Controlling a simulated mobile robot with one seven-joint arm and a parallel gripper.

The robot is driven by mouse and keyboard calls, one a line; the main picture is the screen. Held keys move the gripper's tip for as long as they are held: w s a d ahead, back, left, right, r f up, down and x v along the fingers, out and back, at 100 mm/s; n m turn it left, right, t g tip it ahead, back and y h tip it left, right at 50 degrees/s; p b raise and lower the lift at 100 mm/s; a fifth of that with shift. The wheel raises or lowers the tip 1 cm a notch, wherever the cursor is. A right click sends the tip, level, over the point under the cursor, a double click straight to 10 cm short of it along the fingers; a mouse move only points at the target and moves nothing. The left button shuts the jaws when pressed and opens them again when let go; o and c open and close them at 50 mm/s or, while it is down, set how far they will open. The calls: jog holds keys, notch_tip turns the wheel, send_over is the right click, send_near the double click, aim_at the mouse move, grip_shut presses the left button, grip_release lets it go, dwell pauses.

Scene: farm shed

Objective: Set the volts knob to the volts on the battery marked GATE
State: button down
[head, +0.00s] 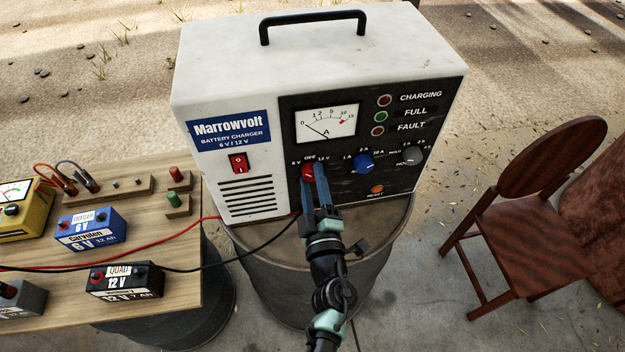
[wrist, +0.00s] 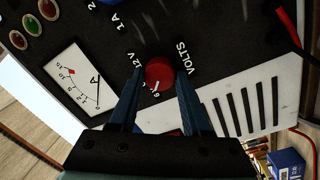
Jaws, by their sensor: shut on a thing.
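The red volts knob (head: 307,171) sits on the black panel of the white battery charger (head: 225,93), under the marks 6 V, OFF and 12 V. My gripper (head: 314,190) is shut on the knob. In the wrist view the knob (wrist: 158,74) stands between my two fingertips (wrist: 157,92), its white mark towards the 6 V label. A blue battery (head: 92,236) is tagged TRAILER, 6V. A black battery (head: 125,284) is tagged QUAD, 12V. A grey battery (head: 22,302) is cut off at the left edge. No GATE tag is readable.
The blue amps knob (head: 364,162) is close right of the volts knob, with a grey knob (head: 410,156) beyond. A red switch (head: 238,163) is at left. A yellow meter (head: 22,215) and cables lie on the wooden table (head: 190,255). A brown chair (head: 510,215) stands right.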

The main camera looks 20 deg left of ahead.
jog(key=shift+c, duration=1.8)
grip_release()
jog(key=v, duration=1.3)
jog(key=shift+b, duration=0.45)
